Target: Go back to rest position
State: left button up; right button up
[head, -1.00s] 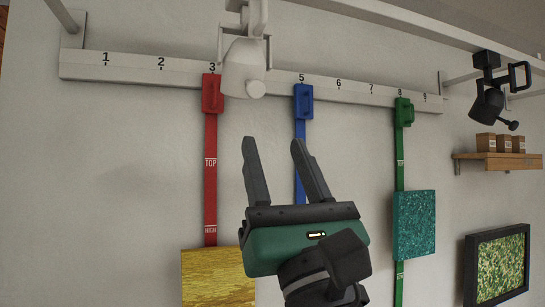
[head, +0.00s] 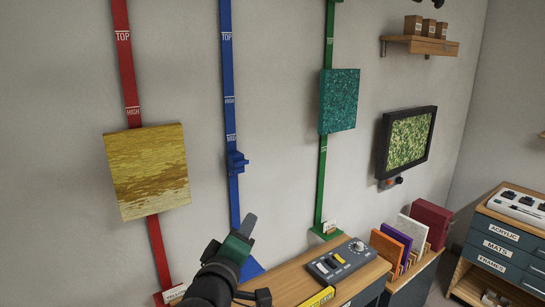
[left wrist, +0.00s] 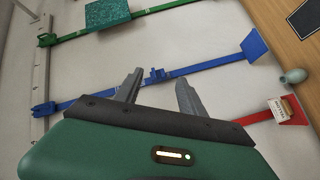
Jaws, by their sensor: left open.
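My left gripper (head: 247,228) is low in the middle of the head view, in front of the lower end of the blue strap (head: 228,70). In the left wrist view its two fingers (left wrist: 157,92) are apart with nothing between them. The blue slider (head: 236,162) on the blue strap shows behind the fingers in the wrist view and looks apart from them. My right gripper is not in either view.
A yellow panel (head: 147,170) hangs on the red strap (head: 129,80), and a teal panel (head: 339,100) on the green strap (head: 329,40). A workbench with a control box (head: 342,262) stands below. A framed picture (head: 407,141) hangs right.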

pick_arm(q)
jog(key=s+a+f+m+g+y, duration=0.1)
jog(key=s+a+f+m+g, duration=0.1)
jog(key=f, duration=0.6)
jog(key=s+a+f+m+g, duration=0.2)
jog(key=a+f+g, duration=0.1)
jog(key=f, duration=0.4)
jog(key=s+a+f+m+g+y, duration=0.1)
jog(key=s+a+f+m+g, duration=0.2)
jog(key=s+f, duration=0.7)
jog(key=s+a+f+m+g+y, duration=0.1)
jog(key=s+a+f+m+g, duration=0.2)
jog(key=s+f, duration=0.7)
jog(key=s+a+g, duration=0.1)
jog(key=a+g, duration=0.1)
jog(key=g, duration=0.1)
jog(key=shift+a+f+m+b, duration=0.15)
jog(key=shift+a+m+b, duration=0.15)
jog(key=shift+b, duration=0.1)
jog(key=shift+w+d, duration=0.1)
